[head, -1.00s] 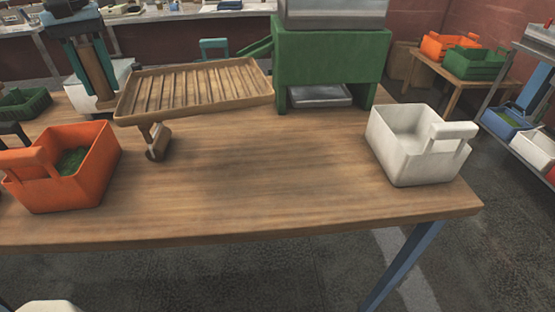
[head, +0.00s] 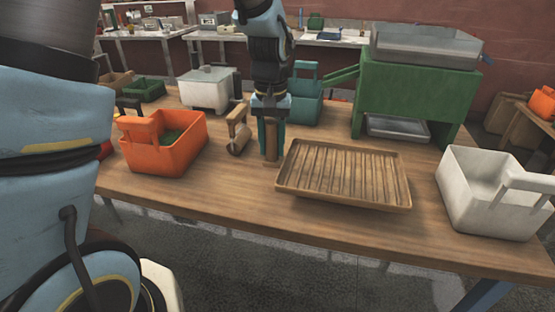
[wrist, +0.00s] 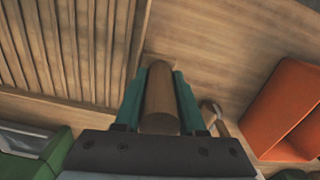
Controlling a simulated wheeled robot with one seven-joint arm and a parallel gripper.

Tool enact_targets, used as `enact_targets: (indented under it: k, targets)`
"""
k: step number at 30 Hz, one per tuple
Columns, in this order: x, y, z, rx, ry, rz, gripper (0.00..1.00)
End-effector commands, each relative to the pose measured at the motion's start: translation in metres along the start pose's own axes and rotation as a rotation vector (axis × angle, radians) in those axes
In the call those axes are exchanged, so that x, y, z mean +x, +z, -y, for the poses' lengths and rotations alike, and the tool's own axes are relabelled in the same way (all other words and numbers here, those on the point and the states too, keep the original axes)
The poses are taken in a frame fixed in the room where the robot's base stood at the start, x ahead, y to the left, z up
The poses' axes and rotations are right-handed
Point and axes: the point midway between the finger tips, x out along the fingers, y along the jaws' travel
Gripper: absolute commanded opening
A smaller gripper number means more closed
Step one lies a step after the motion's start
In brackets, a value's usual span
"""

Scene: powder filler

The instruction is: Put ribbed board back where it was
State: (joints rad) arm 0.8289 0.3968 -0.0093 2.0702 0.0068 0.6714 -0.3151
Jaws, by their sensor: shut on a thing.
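The ribbed board (head: 345,176) is a wooden tray with parallel ridges and a raised rim, lying about level over the front middle of the table. My gripper (head: 271,148) is at its left end, pointing down, with its teal fingers shut on the board's round wooden handle (wrist: 160,98). The ridges also show at the upper left of the wrist view. I cannot tell whether the board's underside touches the table or hangs just above it.
An orange bin (head: 165,143) with green contents and a wooden roller (head: 237,131) stand left of my gripper on the table (head: 225,197). A teal bin (head: 306,100) and a green machine (head: 415,95) stand behind. A white bin (head: 485,197) is at the right.

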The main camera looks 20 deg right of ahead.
Motion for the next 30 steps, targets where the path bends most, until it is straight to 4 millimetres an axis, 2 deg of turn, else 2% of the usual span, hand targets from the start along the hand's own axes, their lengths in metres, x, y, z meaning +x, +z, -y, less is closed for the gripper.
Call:
enact_targets:
  k: [11,23,24,30]
  targets:
    - [0.043,0.000,0.000,0.000,0.000,0.001,0.00]
    - [0.050,0.000,0.000,0.000,0.001,-0.002,0.00]
    - [0.051,0.000,0.000,0.000,0.000,-0.001,0.40]
    - [0.050,0.000,0.000,0.000,0.000,-0.001,0.63]
